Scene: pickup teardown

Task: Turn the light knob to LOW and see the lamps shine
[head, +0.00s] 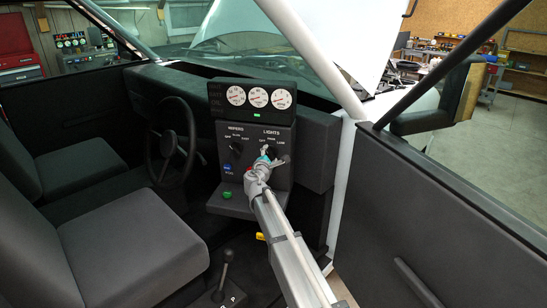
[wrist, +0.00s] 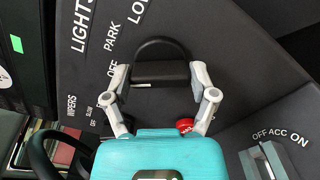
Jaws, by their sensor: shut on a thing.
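The black light knob (wrist: 160,72) sits on the dark dash panel under the word LIGHTS, with OFF, PARK and LOW around it. My gripper (wrist: 160,78) is shut on it, one fingertip at each end of its bar. A short white mark shows on the bar's left part, on the side of the OFF label. In the head view my gripper (head: 268,157) reaches the right half of the panel (head: 258,135) and mostly covers the knob. The lamps are not visible in either view.
The wiper knob (head: 236,148) is left of my gripper. A red button (wrist: 185,125) is close by one finger. A key switch panel (wrist: 265,160) marked OFF ACC ON, the steering wheel (head: 172,142), gauges (head: 257,97) and a gear lever (head: 225,270) are around.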

